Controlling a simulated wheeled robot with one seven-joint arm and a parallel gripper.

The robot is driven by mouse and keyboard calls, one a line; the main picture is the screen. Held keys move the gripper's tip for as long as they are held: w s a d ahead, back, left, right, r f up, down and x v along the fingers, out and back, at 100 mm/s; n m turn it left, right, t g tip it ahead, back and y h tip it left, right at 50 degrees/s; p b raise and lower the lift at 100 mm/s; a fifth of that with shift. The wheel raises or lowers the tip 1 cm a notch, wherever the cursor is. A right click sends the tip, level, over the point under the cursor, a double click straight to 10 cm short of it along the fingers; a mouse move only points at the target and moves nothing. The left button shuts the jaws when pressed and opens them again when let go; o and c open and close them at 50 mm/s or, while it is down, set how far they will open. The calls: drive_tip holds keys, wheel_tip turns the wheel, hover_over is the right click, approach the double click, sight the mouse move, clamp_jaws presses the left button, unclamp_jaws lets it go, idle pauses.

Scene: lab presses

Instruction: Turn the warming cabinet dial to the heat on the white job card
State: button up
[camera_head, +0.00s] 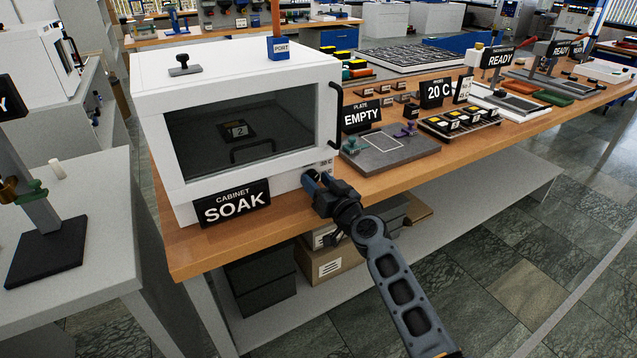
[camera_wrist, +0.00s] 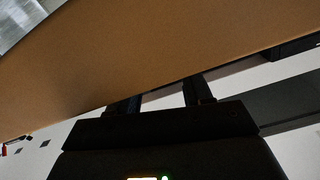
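The white warming cabinet (camera_head: 235,110) stands on the left end of the wooden bench, its dark-windowed door shut. Its sign (camera_head: 232,204) reads CABINET SOAK. The dial lies at the lower right of the cabinet front, mostly hidden by my gripper, so its setting cannot be read; a small printed mark (camera_head: 326,163) shows above it. My gripper (camera_head: 314,184) is right at that corner. In the wrist view its two fingers (camera_wrist: 160,96) stand apart, with no dial visible between them; contact cannot be told. A small white card (camera_head: 463,90) stands beside the 20 C sign, its text too small to read.
Boxes (camera_head: 330,268) lie on the shelf below. A grey side bench (camera_head: 90,230) stands at left. The floor at right is clear.

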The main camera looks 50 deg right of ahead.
drive_tip(key=shift+o, duration=0.8)
drive_tip(key=v, duration=0.7)
drive_tip(key=shift+s+b, duration=0.35)
drive_tip(key=shift+s, duration=0.05)
